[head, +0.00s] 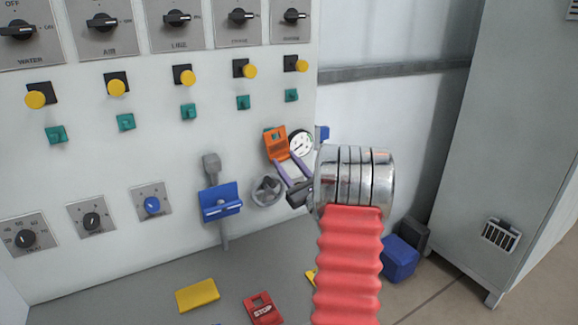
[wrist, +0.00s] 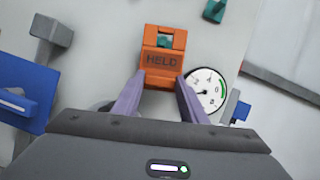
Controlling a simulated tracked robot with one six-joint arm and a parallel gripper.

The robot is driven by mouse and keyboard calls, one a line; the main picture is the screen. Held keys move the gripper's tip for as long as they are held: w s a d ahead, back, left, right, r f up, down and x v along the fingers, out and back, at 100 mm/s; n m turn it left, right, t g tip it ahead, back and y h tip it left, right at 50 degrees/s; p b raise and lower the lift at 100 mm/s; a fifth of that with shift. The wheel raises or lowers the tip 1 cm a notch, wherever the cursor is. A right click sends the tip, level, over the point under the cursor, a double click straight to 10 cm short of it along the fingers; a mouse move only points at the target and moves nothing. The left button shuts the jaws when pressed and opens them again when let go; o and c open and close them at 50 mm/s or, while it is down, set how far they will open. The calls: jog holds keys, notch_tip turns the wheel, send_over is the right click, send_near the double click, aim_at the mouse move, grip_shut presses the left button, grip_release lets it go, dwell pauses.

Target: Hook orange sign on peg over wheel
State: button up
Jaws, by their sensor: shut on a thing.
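The orange sign (head: 277,146), marked HELD in the wrist view (wrist: 161,60), is upright near the panel face. My gripper (head: 291,168) is shut on its lower part with two purple fingers, which also show in the wrist view (wrist: 160,84). A teal peg (wrist: 165,42) shows through the opening in the sign's upper part. I cannot tell whether the peg passes into the opening. The grey wheel (head: 268,189) is on the panel below the sign; in the wrist view it is mostly hidden behind my gripper.
A white gauge (head: 301,143) is close right of the sign. A grey lever with a blue sign (head: 220,202) is left of the wheel. Yellow (head: 198,295) and red STOP (head: 262,309) signs lie below. Several teal pegs, yellow knobs and switches line the panel.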

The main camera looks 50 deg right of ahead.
jog(key=shift+w+d+f, duration=0.15)
jog(key=shift+w+f, duration=0.05)
jog(key=shift+w, duration=0.3)
jog(key=shift+w+d+f, duration=0.15)
jog(key=shift+w+f, duration=0.05)
jog(key=shift+w, duration=0.3)
jog(key=o, duration=1.1)
jog(key=shift+o, duration=0.2)
jog(key=v, duration=1.3)
jog(key=shift+s+f, duration=0.25)
jog(key=shift+s, duration=0.05)
